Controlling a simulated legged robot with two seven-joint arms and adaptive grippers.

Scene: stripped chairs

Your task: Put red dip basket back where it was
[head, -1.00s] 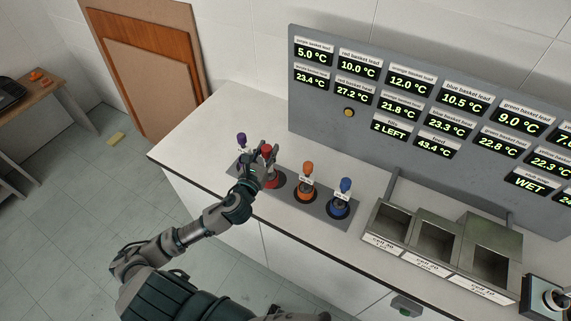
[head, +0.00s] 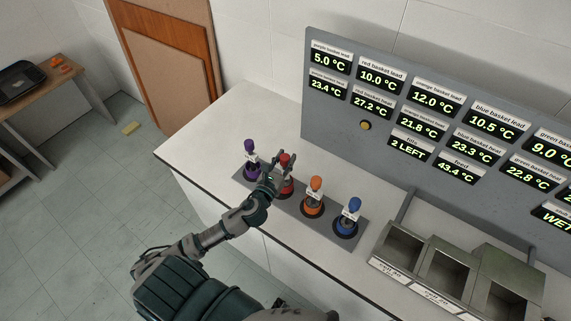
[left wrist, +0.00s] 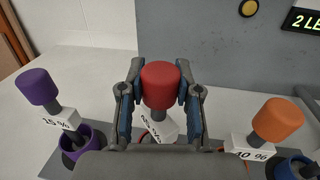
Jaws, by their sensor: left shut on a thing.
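The red dip basket (head: 286,160) stands in the grey rack strip (head: 331,231) between the purple and orange ones; its red knob (left wrist: 161,84) fills the middle of the left wrist view, with a white label below it. My left gripper (head: 279,165) is at the red basket's upper part, its two fingers (left wrist: 160,108) on either side of the handle and shut on it. The basket's lower part is mostly hidden by the gripper, so I cannot tell exactly how deep it sits. My right gripper is not in view.
The purple basket (head: 249,147) is close on the left, the orange basket (head: 315,184) close on the right, then the blue basket (head: 354,205). Metal wells (head: 447,265) stand at the right. A grey display panel (head: 330,110) rises behind. The counter left of the rack is clear.

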